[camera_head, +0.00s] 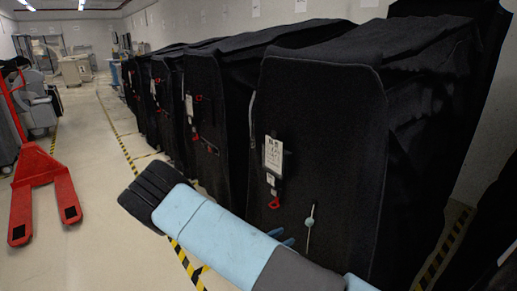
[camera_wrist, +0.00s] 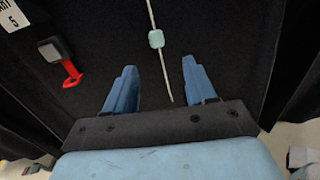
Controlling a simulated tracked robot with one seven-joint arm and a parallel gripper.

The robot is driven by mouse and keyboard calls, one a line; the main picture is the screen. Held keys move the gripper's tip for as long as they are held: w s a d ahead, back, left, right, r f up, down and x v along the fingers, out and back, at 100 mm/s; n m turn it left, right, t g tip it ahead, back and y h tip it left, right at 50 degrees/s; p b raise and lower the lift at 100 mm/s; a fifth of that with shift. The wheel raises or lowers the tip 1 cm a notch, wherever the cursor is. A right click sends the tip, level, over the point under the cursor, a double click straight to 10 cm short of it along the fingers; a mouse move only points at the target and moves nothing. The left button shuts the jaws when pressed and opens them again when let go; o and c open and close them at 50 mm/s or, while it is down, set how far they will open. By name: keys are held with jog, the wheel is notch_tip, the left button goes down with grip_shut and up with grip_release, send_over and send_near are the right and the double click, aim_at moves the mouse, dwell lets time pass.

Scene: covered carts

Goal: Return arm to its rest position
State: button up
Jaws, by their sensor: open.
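My gripper (camera_wrist: 160,88) shows in the wrist view with its two blue fingers spread apart and nothing between them but the end of a thin pale cord. It faces the black cover of the nearest cart (camera_head: 330,130). In the head view my light-blue arm reaches in front of that cart, and the gripper is mostly hidden behind the arm, with only blue fingertips showing. The cord (camera_head: 309,232) with a pale teal bead (camera_wrist: 156,39) hangs on the cover just ahead of the fingers. I cannot tell whether a finger touches it.
More black covered carts (camera_head: 205,110) stand in a row toward the back. A red clip (camera_wrist: 72,74) hangs left of the cord. A red pallet jack (camera_head: 42,185) stands at the left. The floor aisle (camera_head: 100,150) between is clear, with yellow-black tape.

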jog(key=s+d+r+m+g+y, duration=0.35)
jog(key=r+m, duration=0.25)
jog(key=r, duration=0.3)
jog(key=s+d+r+m+g+y, duration=0.25)
jog(key=s+d+r+m, duration=0.2)
jog(key=r, duration=0.45)
jog(key=s+d+r+m+g+y, duration=0.2)
jog(key=s+d+r+m+g, duration=0.15)
jog(key=r+m, duration=0.45)
jog(key=s+d+r+m+t+y, duration=0.1)
jog(key=s+r+m+t+y, duration=0.4)
jog(key=s+r, duration=1.2)
jog(key=shift+s+r+m+y, duration=0.25)
jog(key=shift+r+m+y, duration=0.2)
jog(key=shift+r+y, duration=0.55)
jog(key=shift+r, duration=0.15)
dwell(2.5)
